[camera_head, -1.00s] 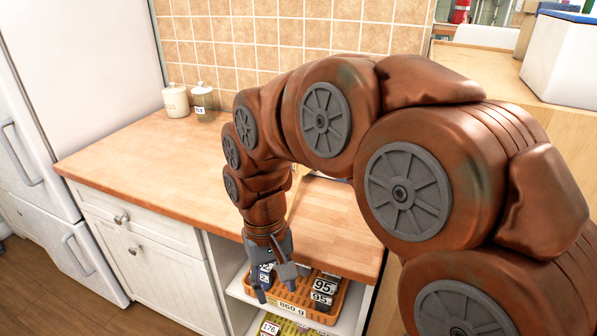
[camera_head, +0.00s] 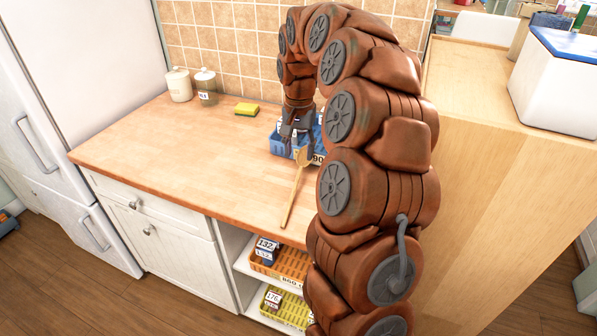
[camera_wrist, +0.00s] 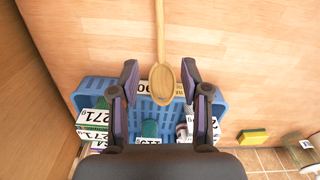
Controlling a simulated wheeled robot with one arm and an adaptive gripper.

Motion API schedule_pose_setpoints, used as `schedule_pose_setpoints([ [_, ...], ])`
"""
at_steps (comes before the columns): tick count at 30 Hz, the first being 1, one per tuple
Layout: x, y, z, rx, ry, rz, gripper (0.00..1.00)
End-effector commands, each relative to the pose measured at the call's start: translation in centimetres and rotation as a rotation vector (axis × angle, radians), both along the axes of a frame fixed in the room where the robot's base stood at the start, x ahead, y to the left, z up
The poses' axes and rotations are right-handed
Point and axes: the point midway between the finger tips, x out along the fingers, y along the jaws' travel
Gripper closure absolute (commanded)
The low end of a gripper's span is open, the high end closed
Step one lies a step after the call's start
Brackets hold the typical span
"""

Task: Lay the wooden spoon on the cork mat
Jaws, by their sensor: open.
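The wooden spoon (camera_head: 292,196) shows on the worktop, its handle towards the front edge and its bowl by the blue basket. In the wrist view the spoon (camera_wrist: 162,84) has its bowl between my two fingers, with a gap on each side, and the bowl overlaps the basket's near rim. I cannot tell whether it touches that rim. My gripper (camera_head: 297,148) is open and points down over the front of the basket; it also shows in the wrist view (camera_wrist: 160,76). I see no cork mat in these views.
The blue basket (camera_wrist: 88,98) holds several labelled items. A yellow-green sponge (camera_head: 246,109) and two jars (camera_head: 205,86) stand towards the back. The worktop (camera_head: 170,165) left of the spoon is clear. An orange basket (camera_head: 292,266) and a yellow basket (camera_head: 290,308) sit on shelves below.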

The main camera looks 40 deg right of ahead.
Motion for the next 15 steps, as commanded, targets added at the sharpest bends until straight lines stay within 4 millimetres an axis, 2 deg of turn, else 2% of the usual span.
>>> schedule_pose_setpoints([
  [15, 0.1, -0.1, -3.7, 0.002, 0.002, 0.002, 0.54],
])
